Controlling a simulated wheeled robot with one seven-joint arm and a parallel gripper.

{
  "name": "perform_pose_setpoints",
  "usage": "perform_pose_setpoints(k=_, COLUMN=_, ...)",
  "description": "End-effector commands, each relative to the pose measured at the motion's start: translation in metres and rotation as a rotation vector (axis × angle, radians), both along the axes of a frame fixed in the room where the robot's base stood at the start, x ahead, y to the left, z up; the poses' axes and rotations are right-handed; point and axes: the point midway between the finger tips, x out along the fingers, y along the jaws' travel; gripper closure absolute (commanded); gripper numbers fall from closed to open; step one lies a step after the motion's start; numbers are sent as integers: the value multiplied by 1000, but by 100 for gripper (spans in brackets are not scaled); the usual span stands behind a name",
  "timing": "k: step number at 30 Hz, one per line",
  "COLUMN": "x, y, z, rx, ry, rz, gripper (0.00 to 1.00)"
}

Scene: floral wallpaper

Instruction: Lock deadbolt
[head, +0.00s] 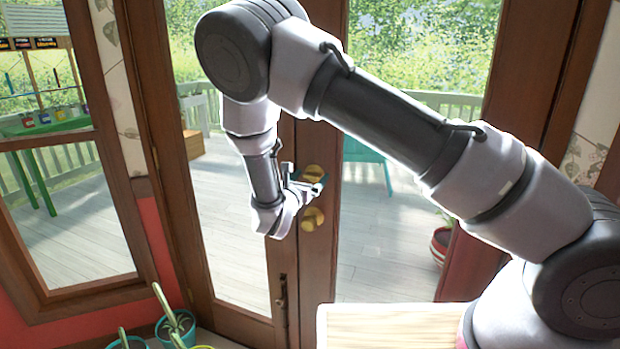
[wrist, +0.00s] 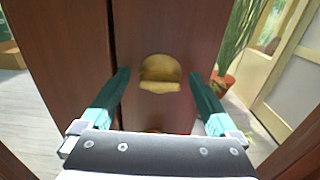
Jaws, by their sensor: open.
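The deadbolt (head: 314,171) is the upper of two round brass fittings on the brown wooden door, above a brass knob (head: 312,219). In the wrist view the deadbolt (wrist: 160,68) shows as a brass disc with a thumb-turn (wrist: 160,86) that looks roughly level across its lower part. My gripper (wrist: 158,76) is open, with one dark teal finger on each side of the deadbolt and a visible gap to each. In the head view my gripper (head: 307,184) is in front of the door near the deadbolt. Whether it touches the door is unclear.
The door is glazed, with a deck and greenery beyond. A vertical seam (wrist: 112,40) runs left of the deadbolt. A handle or bolt (head: 281,295) sits lower on the wood. A light wooden surface (head: 385,325) and potted plants (head: 175,325) are near the bottom.

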Motion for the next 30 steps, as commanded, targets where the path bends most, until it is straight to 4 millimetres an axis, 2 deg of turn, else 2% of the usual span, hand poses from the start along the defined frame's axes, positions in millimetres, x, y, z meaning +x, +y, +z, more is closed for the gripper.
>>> perform_pose_setpoints(k=6, x=0, y=0, z=0, rx=0, ry=0, rz=0, gripper=5)
perform_pose_setpoints(k=11, x=0, y=0, z=0, rx=0, ry=0, rz=0, gripper=66)
perform_pose_setpoints(k=12, x=0, y=0, z=0, rx=0, ry=0, rz=0, gripper=82)
perform_pose_setpoints(k=13, x=0, y=0, z=0, rx=0, ry=0, rz=0, gripper=91)
perform_pose_setpoints(k=23, x=0, y=0, z=0, rx=43, ry=-16, rz=0, gripper=91)
perform_pose_setpoints(k=30, x=0, y=-1, z=0, rx=180, ry=-65, rz=0, gripper=91)
